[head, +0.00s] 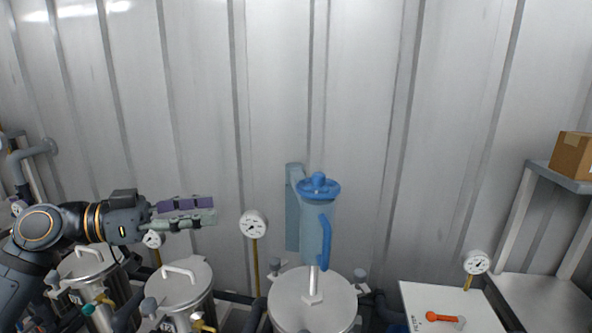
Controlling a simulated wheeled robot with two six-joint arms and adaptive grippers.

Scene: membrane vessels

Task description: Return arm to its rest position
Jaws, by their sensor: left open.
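My left arm comes in from the left. Its gripper (186,213) points to the right, with its two fingers apart and nothing between them. It is in the air above the steel vessels and left of a white dial gauge (254,224), not visibly touching anything. My right gripper is not in view.
Lidded steel vessels (180,283) stand below the gripper. A blue handled jug-like vessel (313,235) is above a larger round lid (290,305). A white panel with an orange lever (444,319) and a shelf with a cardboard box (573,156) are at right. A corrugated wall is behind.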

